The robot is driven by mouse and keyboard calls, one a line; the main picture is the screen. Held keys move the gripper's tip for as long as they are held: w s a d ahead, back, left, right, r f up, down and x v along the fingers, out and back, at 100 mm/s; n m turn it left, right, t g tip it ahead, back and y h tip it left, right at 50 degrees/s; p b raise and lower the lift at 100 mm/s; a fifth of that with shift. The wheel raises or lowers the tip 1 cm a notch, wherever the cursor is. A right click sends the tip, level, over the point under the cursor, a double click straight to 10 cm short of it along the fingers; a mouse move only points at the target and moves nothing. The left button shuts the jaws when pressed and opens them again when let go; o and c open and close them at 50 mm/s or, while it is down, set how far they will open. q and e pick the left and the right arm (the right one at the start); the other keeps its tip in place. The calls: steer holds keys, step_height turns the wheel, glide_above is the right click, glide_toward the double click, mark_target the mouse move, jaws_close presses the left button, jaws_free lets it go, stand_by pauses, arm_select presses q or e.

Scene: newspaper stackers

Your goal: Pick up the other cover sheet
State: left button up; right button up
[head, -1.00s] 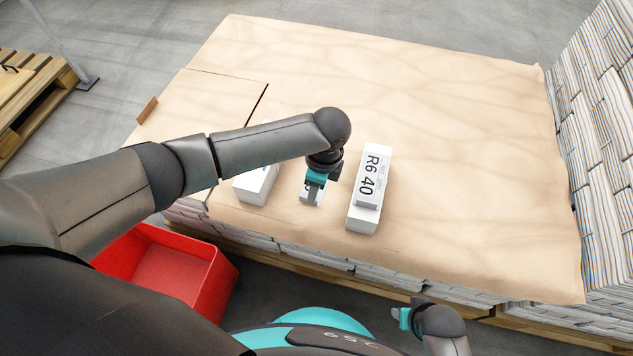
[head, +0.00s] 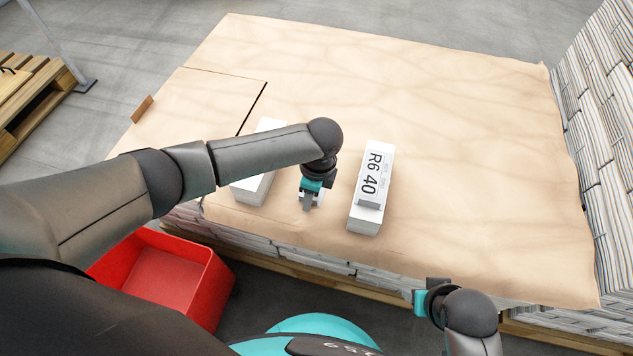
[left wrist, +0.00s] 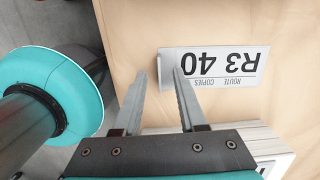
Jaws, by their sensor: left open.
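A cover sheet printed R3 40 (left wrist: 222,66) lies on the brown paper in the left wrist view; in the head view a bit of white (head: 319,198) shows beside my gripper. Its left end stands up as a small tab between my fingers. My left gripper (left wrist: 158,72) is open, one finger on each side of that tab; it also shows in the head view (head: 307,206). Another sheet, printed R6 40 (head: 375,172), lies on a white bundle (head: 363,222) to the right. My right gripper (head: 420,303) is near the front edge, its jaws unclear.
A second white bundle (head: 250,190) stands left of my left gripper, partly behind my arm. Brown paper (head: 450,150) covers the stack and is clear to the back and right. A red bin (head: 205,290) stands on the floor in front. Newspaper stacks (head: 605,150) rise at right.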

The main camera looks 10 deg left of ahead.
arm_select(q)
steer(key=shift+f, duration=0.2)
jaws_close()
stand_by(0.3)
stand_by(0.3)
